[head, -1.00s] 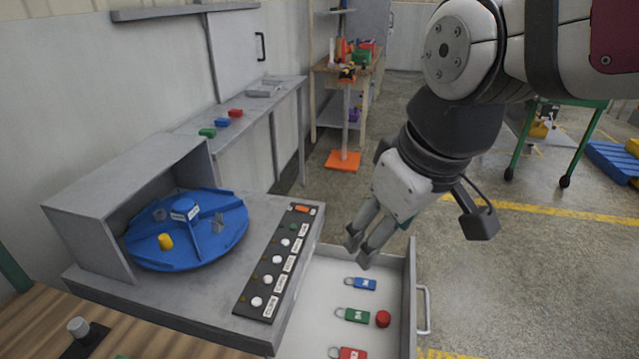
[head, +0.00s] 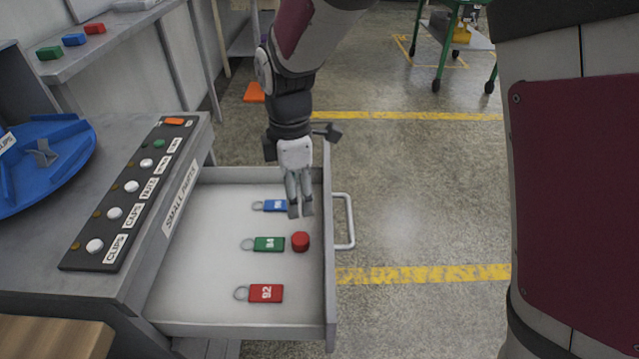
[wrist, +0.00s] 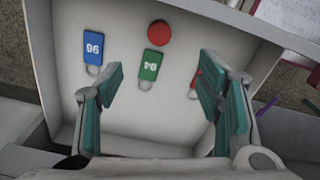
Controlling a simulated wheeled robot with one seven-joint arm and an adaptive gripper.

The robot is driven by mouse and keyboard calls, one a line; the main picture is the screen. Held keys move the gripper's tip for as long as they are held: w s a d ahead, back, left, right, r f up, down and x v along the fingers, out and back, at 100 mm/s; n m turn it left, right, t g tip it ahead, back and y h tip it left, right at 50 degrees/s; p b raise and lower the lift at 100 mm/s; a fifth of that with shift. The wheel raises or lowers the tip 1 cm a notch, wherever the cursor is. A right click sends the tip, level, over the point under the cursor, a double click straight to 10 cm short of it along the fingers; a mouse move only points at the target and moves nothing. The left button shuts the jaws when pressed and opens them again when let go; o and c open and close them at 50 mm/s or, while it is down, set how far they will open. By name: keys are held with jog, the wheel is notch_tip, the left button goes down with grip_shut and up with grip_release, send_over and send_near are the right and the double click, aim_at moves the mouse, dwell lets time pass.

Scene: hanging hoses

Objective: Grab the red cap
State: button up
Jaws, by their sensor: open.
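The red cap (head: 300,241) lies on the white floor of the open drawer (head: 200,285), just right of the green tag (head: 268,244). My gripper (head: 300,208) is above the drawer, beyond the cap in the head view, near the blue tag (head: 275,206). In the wrist view the red cap (wrist: 159,33) is at the top, past the fingertips and clear of them. My gripper (wrist: 160,80) is open there and holds nothing. The green tag (wrist: 150,65) shows between the fingers. The right finger partly hides the red tag (wrist: 195,80).
The drawer's walls and outer handle (head: 346,222) stand around the cap's area. A button panel (head: 130,190) and a blue turntable (head: 50,160) are on the cabinet at left. The floor right of the drawer (head: 410,225) is clear.

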jog(key=b, duration=0.2)
send_over(300, 238)
notch_tip(300, 238, down, 8)
jog(key=shift+d+f, duration=0.1)
jog(key=shift+f+b, duration=1.4)
jog(key=shift+f, duration=1.6)
jog(key=shift+r, duration=0.1)
jog(key=c, duration=0.8)
